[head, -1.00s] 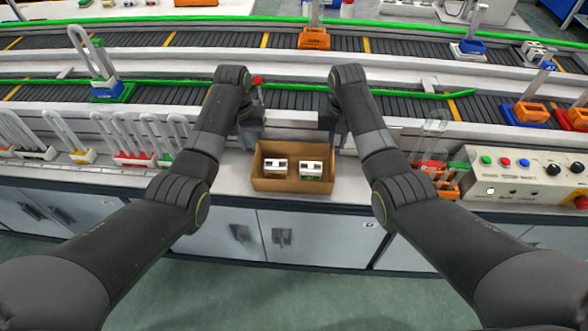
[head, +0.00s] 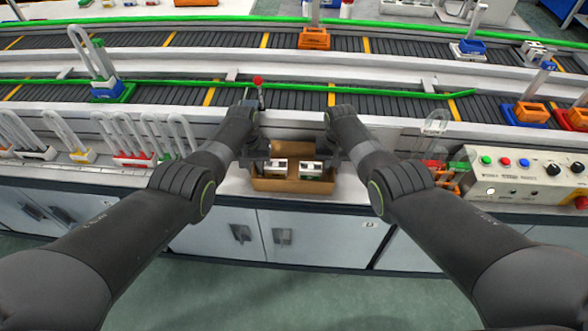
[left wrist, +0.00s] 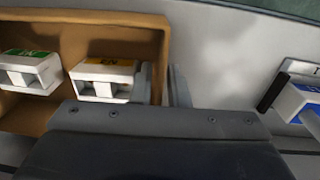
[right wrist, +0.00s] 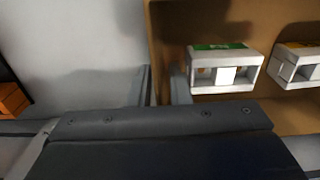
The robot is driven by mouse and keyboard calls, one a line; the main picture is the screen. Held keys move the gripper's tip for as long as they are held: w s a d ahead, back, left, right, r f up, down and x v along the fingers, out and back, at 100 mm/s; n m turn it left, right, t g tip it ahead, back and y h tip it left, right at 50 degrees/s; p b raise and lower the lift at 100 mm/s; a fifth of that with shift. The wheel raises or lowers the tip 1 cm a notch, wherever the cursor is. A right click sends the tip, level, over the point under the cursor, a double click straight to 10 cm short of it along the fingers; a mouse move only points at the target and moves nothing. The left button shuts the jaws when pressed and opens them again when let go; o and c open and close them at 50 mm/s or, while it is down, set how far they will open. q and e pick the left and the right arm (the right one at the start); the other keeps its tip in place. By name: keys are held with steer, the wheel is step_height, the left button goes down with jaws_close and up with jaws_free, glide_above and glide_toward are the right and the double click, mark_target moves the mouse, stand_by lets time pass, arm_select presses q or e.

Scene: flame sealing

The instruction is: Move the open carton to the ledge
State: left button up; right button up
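The open brown carton (head: 291,185) stands on the ledge-like front worktop between my arms. It holds two small white blocks, one with a yellow-orange top (left wrist: 105,78) and one with a green top (right wrist: 222,68). My left gripper (head: 262,158) is at the carton's left wall, with one finger on each side of it and close against it in the left wrist view (left wrist: 163,88). My right gripper (head: 327,160) is at the right wall in the same way, also seen in the right wrist view (right wrist: 161,88). The grippers partly hide the carton's rear in the head view.
A control box (head: 525,178) with buttons and some orange parts (head: 447,185) are to the right. Racks of white U-shaped pieces (head: 130,140) are to the left. A conveyor (head: 300,97) with a green rail runs behind. A red-knobbed lever (head: 258,82) stands behind my left gripper.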

stand_by(0.3)
arm_select(q)
jaws_close()
arm_select(e)
jaws_close()
